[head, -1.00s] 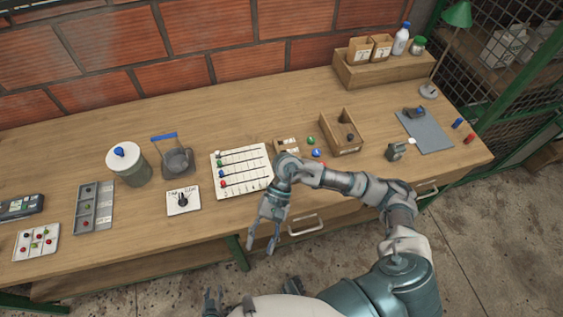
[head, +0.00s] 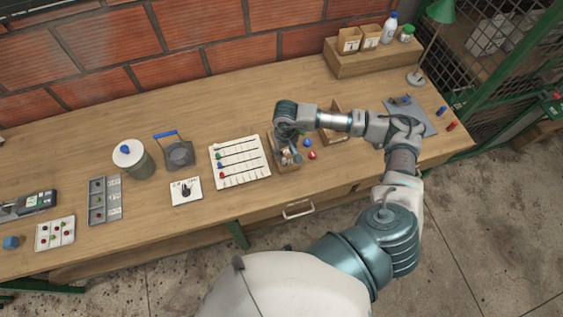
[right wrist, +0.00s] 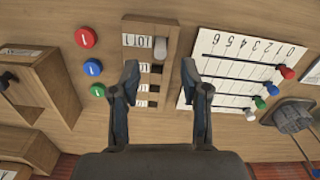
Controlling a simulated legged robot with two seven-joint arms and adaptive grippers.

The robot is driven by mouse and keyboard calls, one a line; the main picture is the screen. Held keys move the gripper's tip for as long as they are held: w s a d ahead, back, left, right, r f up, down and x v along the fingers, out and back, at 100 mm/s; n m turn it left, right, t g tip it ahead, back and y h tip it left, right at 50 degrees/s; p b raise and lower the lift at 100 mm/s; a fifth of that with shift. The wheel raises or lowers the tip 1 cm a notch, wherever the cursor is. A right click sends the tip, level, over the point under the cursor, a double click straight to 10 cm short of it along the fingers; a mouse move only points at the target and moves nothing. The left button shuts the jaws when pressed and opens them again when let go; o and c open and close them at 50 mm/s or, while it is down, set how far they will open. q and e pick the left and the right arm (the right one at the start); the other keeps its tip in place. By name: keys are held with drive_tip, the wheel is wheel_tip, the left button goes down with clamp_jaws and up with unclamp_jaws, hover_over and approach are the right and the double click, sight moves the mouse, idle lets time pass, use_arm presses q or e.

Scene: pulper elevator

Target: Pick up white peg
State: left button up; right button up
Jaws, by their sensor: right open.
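A white peg (right wrist: 165,47) shows in the right wrist view at one end of a narrow wooden rack (right wrist: 172,28). The rack has a row of dark slots and printed white labels. My right gripper (right wrist: 161,76) is open over the rack, with a fingertip to each side of it. The peg lies just beyond the fingertips in that view, and nothing is between the fingers. In the head view my right gripper (head: 289,152) points down over the rack (head: 286,169) and partly hides it. My left gripper is out of view.
A white board with coloured sliders (head: 240,161) stands close left of the rack. Red (head: 313,155) and blue (head: 307,142) buttons and an open wooden box (head: 333,133) are to its right. A green button (right wrist: 98,90) shows in the wrist view.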

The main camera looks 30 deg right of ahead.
sight(284, 159)
drive_tip(key=shift+d+f, duration=0.8)
drive_tip(key=shift+f, duration=0.05)
wheel_tip(284, 159, down, 2)
drive_tip(key=shift+a+f+p, duration=0.15)
drive_tip(key=shift+f+p, duration=0.05)
drive_tip(key=shift+p, duration=0.3)
drive_tip(key=shift+a+f, duration=1.15)
drive_tip(key=shift+a, duration=0.1)
drive_tip(key=shift+w, duration=0.1)
drive_tip(key=shift+d, duration=0.2)
drive_tip(key=shift+c, duration=1.1)
drive_tip(key=shift+d, duration=0.35)
drive_tip(key=c, duration=0.3)
drive_tip(key=shift+d+f, duration=0.1)
drive_tip(key=shift+d, duration=0.2)
drive_tip(key=shift+c, duration=0.2)
drive_tip(key=shift+d, duration=0.2)
drive_tip(key=shift+c, duration=0.5)
drive_tip(key=shift+a, duration=0.1)
drive_tip(key=shift+c, duration=0.6)
drive_tip(key=shift+a, duration=0.35)
drive_tip(key=shift+c, duration=0.4)
drive_tip(key=shift+a, duration=0.1)
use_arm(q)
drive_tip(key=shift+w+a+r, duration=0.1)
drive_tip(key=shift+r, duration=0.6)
use_arm(e)
drive_tip(key=shift+r, duration=0.2)
